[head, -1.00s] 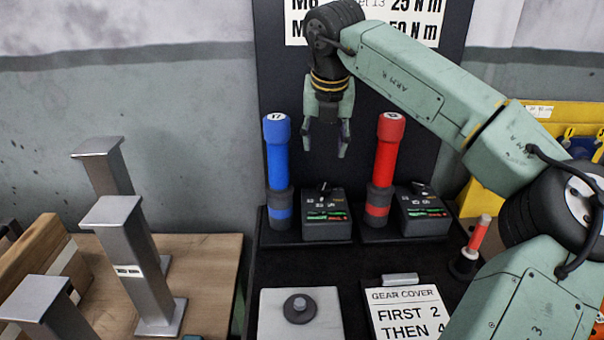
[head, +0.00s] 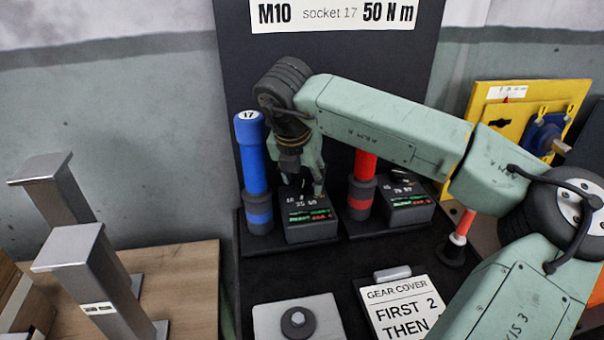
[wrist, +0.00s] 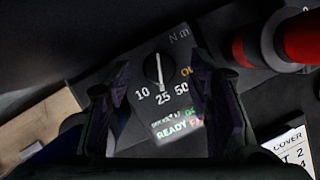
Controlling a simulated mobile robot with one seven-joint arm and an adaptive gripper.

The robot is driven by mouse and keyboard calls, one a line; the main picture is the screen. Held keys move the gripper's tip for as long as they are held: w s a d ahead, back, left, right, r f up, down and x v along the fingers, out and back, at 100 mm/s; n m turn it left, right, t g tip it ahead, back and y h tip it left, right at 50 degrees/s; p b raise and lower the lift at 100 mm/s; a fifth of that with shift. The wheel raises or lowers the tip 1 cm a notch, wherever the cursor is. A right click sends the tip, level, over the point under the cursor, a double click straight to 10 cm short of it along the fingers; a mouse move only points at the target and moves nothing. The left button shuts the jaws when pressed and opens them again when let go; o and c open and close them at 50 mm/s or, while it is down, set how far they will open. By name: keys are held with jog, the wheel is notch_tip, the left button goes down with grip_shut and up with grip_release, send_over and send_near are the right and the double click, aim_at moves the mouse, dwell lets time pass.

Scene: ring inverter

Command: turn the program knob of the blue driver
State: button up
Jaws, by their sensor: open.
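The blue driver (head: 254,170) stands upright in its dark holder, with a white "17" label on top. Its black control box (head: 310,228) is just to the right, with green and red lettering on the front. In the wrist view the round black program knob (wrist: 158,72) has a white line, roughly upright in the picture, with 10, 25 and 50 around its lower side. My gripper (head: 306,188) is over this box and hides the knob in the head view. In the wrist view its open fingers (wrist: 161,82) are on either side of the knob, with nothing between them gripped.
The red driver (head: 361,180) and its control box (head: 405,203) stand close on the right, partly behind my arm. A small red tool (head: 461,236) stands further right. Grey metal posts (head: 85,270) are at left. A "GEAR COVER" card (head: 403,312) lies in front.

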jog(key=shift+w+f, duration=0.15)
jog(key=shift+f, duration=0.3)
jog(key=shift+c, duration=0.4)
grip_shut()
